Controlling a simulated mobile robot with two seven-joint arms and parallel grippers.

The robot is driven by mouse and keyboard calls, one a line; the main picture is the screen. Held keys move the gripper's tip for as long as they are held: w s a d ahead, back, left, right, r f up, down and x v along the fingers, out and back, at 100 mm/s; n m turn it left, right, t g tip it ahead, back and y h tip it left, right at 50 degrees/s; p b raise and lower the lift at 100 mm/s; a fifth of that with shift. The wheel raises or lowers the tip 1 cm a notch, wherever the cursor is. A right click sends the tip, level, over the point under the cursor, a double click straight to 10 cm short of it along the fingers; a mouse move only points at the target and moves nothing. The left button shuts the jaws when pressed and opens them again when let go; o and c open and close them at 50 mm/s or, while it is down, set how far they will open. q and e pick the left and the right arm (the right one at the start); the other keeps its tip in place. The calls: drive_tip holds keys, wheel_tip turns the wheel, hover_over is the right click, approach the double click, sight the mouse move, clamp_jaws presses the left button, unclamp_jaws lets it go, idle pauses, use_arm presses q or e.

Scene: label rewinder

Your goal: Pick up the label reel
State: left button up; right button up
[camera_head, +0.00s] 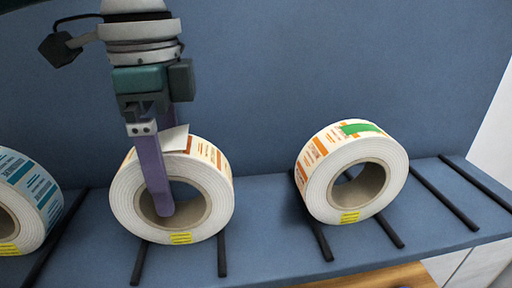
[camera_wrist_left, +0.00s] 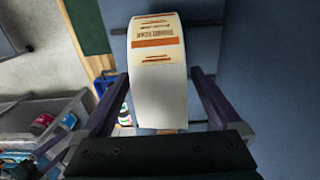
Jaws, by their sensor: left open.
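A white label reel (camera_head: 216,210) with orange print stands upright on the blue shelf, left of centre in the head view. Its printed rim (camera_wrist_left: 158,60) fills the middle of the left wrist view. My left gripper (camera_head: 174,180) points down over this reel from above. One purple finger lies in front of the reel's face and reaches down to its core hole. The other finger goes behind the reel and its tip is hidden in the head view. In the left wrist view the fingers are apart, one on each side of the reel. Contact cannot be told. My right gripper is not in view.
A second orange-printed reel (camera_head: 323,190) with a green patch stands to the right. A blue-printed reel (camera_head: 44,195) is cut off at the left edge. Black rails (camera_head: 445,198) lie across the blue shelf (camera_head: 280,250). A blue wall (camera_head: 330,60) rises close behind.

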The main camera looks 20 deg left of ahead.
use_arm(q)
drive_tip(key=shift+f, duration=1.3)
clamp_jaws()
drive_tip(key=shift+r, duration=0.1)
